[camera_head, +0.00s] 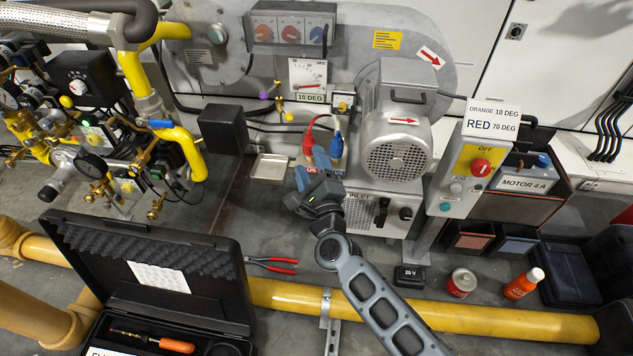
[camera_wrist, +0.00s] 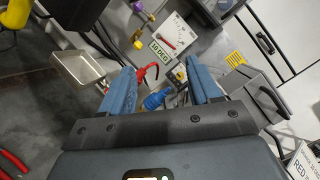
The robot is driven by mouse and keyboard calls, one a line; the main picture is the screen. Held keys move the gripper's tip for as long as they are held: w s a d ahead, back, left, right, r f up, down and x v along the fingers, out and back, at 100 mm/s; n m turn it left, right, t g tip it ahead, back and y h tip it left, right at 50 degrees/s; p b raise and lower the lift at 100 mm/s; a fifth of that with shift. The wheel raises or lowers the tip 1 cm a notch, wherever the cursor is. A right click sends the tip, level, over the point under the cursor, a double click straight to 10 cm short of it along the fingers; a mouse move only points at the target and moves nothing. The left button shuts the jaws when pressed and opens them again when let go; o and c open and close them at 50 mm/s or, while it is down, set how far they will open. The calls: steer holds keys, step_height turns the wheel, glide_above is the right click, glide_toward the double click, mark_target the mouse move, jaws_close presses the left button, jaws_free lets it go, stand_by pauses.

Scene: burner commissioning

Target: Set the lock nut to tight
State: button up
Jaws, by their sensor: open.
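A lever with a purple knob (camera_head: 264,95) and brass-coloured parts (camera_head: 280,104) sits left of a white scale plate (camera_head: 307,74) with a red pointer. I cannot tell for sure which part is the lock nut, or whether it is tight. The purple knob (camera_wrist: 138,6) and a brass part (camera_wrist: 139,36) also show at the top of the wrist view. A "10 DEG" label (camera_head: 311,98) is under the scale. My gripper (camera_head: 311,167) is open and empty, below and apart from these parts. Its blue fingers (camera_wrist: 163,82) frame a red hook-like part and a blue connector.
Red (camera_head: 309,140) and blue (camera_head: 337,143) connectors are close to my fingers. The motor housing (camera_head: 397,150) stands just right. A metal tray (camera_head: 269,167) lies left. Pliers (camera_head: 272,264), an open case (camera_head: 150,262) and a yellow pipe (camera_head: 480,318) are in front.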

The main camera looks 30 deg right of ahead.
mark_target(265, 99)
steer(key=shift+s+a+r+n+p, duration=0.15)
steer(key=shift+s+n, duration=0.25)
steer(key=shift+s, duration=0.45)
steer(key=shift+s+a+f+n+p, duration=0.1)
steer(key=shift+s+a+n, duration=0.25)
steer(key=shift+s, duration=0.5)
steer(key=shift+s+a+r+n+p, duration=0.15)
steer(key=shift+s+n, duration=0.3)
steer(key=shift+s, duration=0.4)
steer(key=shift+f, duration=0.1)
